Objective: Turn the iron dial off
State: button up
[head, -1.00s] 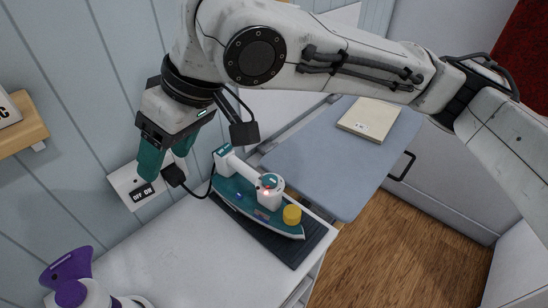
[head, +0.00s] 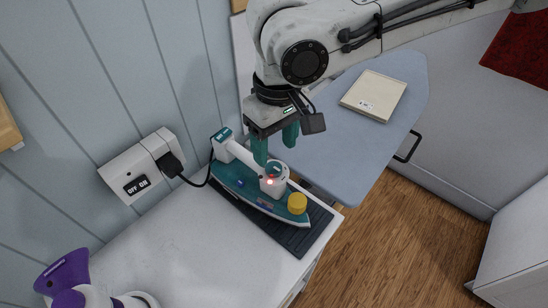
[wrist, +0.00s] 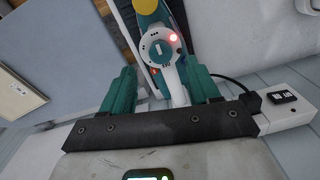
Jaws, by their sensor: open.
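A teal and white iron (head: 238,182) lies on a dark ribbed mat (head: 303,237) on the white counter. Its round dial (head: 275,171), with a red light lit beside it, is on the front end of the handle. In the wrist view the dial (wrist: 158,48) shows a white mark and sits just beyond the fingers. My gripper (head: 275,148) points down above the iron's handle, its two teal fingers apart and empty. In the wrist view the gripper (wrist: 163,88) has one finger on each side of the handle's line. I cannot tell whether the fingers touch the iron.
The black cord runs to a wall socket (head: 145,165) marked OFF ON. A purple and white bottle (head: 75,285) stands at lower left. A blue ironing board (head: 345,150) holds a beige box (head: 373,95).

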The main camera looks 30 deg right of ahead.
aim_at(274, 166)
jog(key=shift+a+f, duration=0.15)
jog(key=shift+f, duration=2.3)
jog(key=shift+c, duration=0.4)
jog(key=c, duration=1)
jog(key=shift+o, duration=0.2)
